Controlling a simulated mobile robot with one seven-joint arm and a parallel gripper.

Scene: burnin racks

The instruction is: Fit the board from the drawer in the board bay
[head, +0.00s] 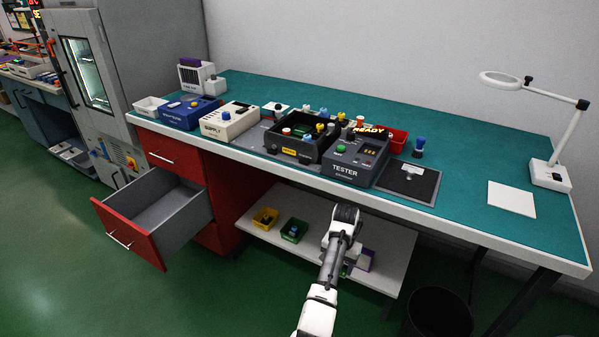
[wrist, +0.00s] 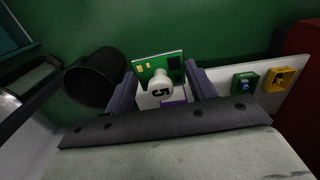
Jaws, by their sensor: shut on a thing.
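My gripper (head: 345,232) is in front of the bench, above the lower shelf. In the wrist view its two fingers (wrist: 160,76) are shut on a small green board (wrist: 174,66). The board has dark and yellow parts and a white knob (wrist: 158,87) marked 5. In the head view the board is mostly hidden by my arm. The red drawer (head: 127,236) stands pulled open at the left, and its visible inside is empty. A black open housing (head: 290,146) with several coloured parts stands on the bench; I cannot tell whether the board bay is in it.
Yellow (head: 265,218) and green (head: 294,230) bins sit on the shelf. A black bin (head: 438,312) stands on the floor.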

